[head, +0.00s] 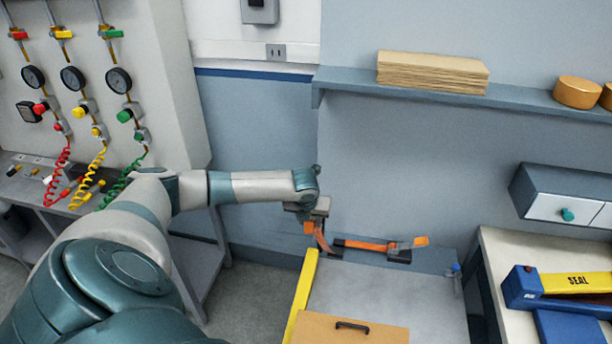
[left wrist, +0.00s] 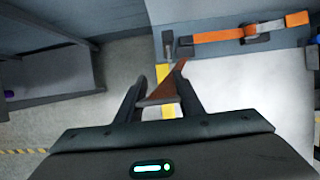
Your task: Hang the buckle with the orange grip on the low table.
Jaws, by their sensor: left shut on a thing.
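My left gripper (head: 308,212) is above the far left corner of the low table (head: 385,305). Its fingers (left wrist: 160,82) are shut on an orange piece (head: 319,237), which slants down from them; it looks brownish orange in the left wrist view (left wrist: 171,88). I cannot tell whether this piece joins the dark fitting just beyond it (left wrist: 168,44). An orange strap (head: 364,245) lies along the table's back edge, with a dark buckle (head: 399,254) and an orange tab (head: 420,241) at its right end. The strap also shows in the left wrist view (left wrist: 215,37). My right gripper is out of view.
A yellow strip (head: 301,300) runs along the table's left edge. A brown board with a black handle (head: 345,333) lies at the front. A blue post (head: 456,270) stands at the right. A white bench with a blue and yellow sealer (head: 560,285) is farther right.

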